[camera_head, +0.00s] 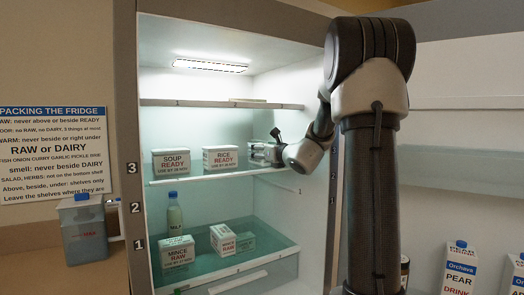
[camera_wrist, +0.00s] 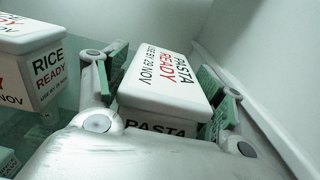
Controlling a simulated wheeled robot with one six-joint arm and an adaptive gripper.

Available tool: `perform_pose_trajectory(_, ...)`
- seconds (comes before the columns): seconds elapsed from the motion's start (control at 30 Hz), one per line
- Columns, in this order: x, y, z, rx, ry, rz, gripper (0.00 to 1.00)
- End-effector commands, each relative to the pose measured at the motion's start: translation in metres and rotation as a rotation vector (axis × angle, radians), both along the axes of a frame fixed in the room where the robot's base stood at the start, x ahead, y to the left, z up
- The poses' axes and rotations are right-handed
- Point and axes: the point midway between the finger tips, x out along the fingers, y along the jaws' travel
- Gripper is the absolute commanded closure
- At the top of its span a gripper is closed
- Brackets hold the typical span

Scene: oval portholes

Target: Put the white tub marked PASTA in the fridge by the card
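The white tub marked PASTA READY (camera_wrist: 165,75) is in the fridge, right of the RICE tub. In the head view it is largely hidden behind my gripper (camera_head: 262,152), which reaches in from the right at shelf 3. In the wrist view the tub lies between the two fingers of my gripper (camera_wrist: 165,88). Narrow gaps seem to show between the green pads and the tub, so the fingers look open around it. I cannot tell whether its base touches the shelf. The card (camera_head: 55,150) PACKING THE FRIDGE is on the wall at left.
Shelf 3 (camera_head: 215,175) also holds SOUP (camera_head: 171,162) and RICE (camera_head: 220,158) tubs. Below are a bottle (camera_head: 174,215), a MINCE tub (camera_head: 182,255) and another MINCE tub (camera_head: 222,239). The fridge's side wall (camera_wrist: 245,60) is close right of my gripper. Drink cartons (camera_head: 460,268) stand at right.

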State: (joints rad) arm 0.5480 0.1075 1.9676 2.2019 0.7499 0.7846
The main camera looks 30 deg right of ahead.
Motion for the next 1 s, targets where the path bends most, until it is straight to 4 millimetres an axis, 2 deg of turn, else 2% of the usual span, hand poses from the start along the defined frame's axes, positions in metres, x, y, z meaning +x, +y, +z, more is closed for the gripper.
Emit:
perform_pose_trajectory(0.4, 0.000, 0.000, 0.004, -0.001, -0.002, 0.000, 0.20)
perform_pose_trajectory(0.47, -0.007, -0.001, 0.003, 0.000, -0.001, -0.001, 0.20)
perform_pose_trajectory(0.8, -0.081, -0.003, 0.004, -0.001, -0.002, -0.003, 0.20)
perform_pose_trajectory(1.0, -0.111, -0.005, 0.004, 0.000, -0.001, -0.002, 0.20)
